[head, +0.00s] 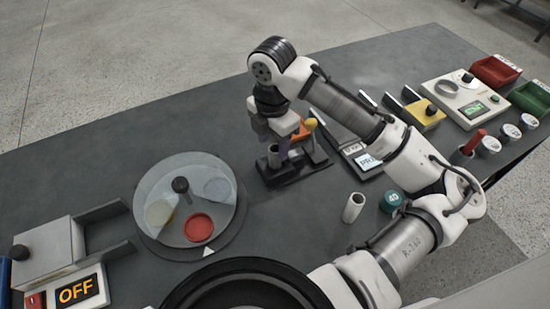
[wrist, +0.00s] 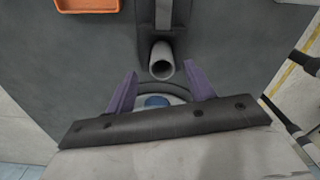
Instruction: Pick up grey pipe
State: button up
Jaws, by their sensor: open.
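The grey pipe (head: 273,155) is a short hollow tube on a black stand (head: 288,175) near the middle of the dark table. In the wrist view the pipe (wrist: 162,62) shows its open end towards the camera, just ahead of and between my fingertips. My gripper (head: 289,150) points down over the stand. Its purple fingers (wrist: 163,75) are apart with nothing held between them. The head view does not clearly show how far the fingers are from the pipe, and the arm partly hides the stand.
A round turntable (head: 150,238) with coloured discs stands to the left. A pale tube (head: 353,207) and a teal-topped cylinder (head: 391,201) stand to the right. An orange tray (wrist: 88,5) shows in the wrist view.

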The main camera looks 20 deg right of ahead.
aim_at(276, 148)
jog(key=f, duration=0.3)
jog(key=f+p, duration=0.1)
jog(key=shift+d+f, duration=0.3)
jog(key=shift+f, duration=0.1)
jog(key=c, duration=1)
jog(key=shift+c, duration=0.3)
